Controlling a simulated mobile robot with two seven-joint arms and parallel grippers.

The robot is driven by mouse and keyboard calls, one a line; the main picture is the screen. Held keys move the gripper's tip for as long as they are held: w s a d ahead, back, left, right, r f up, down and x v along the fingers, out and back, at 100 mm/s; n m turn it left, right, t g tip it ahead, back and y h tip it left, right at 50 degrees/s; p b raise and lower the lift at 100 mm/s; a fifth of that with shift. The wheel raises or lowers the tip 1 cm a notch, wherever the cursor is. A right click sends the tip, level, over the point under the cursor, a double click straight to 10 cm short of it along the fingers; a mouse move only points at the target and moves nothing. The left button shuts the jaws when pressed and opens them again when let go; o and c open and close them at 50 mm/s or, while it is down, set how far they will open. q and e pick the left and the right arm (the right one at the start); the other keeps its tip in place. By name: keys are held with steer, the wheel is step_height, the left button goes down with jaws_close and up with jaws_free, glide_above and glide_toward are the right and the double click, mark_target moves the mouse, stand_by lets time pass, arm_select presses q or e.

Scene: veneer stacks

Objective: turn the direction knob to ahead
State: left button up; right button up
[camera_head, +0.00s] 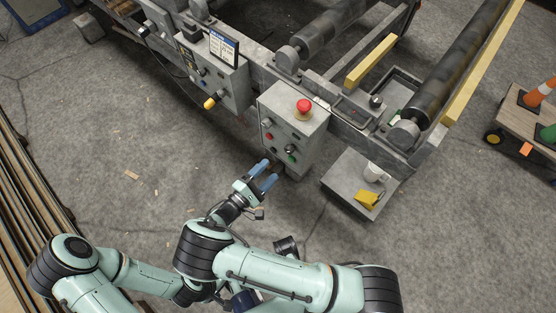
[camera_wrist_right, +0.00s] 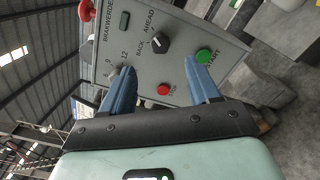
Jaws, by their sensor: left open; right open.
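The direction knob (camera_wrist_right: 160,45) is a black rotary knob on a grey panel, with BACK and AHEAD lettered beside it. I cannot tell surely which word its pointer faces. In the head view it is a small dark knob (camera_head: 290,149) on the control box (camera_head: 296,125). My right gripper (camera_head: 268,172) is open and empty just in front of the box. In the right wrist view its blue fingers (camera_wrist_right: 158,68) stand apart, and the knob shows beyond the gap, not touched. My left arm is at the lower left; its gripper is not visible, apparently behind my right arm.
A green START button (camera_wrist_right: 204,56), a red button (camera_wrist_right: 163,89) and another selector share the panel. A red emergency stop (camera_head: 304,105) tops the box. A grey platform (camera_head: 340,187) with a mug is at right. A second control box (camera_head: 228,86) stands left.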

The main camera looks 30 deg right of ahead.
steer(key=shift+v, duration=2.3)
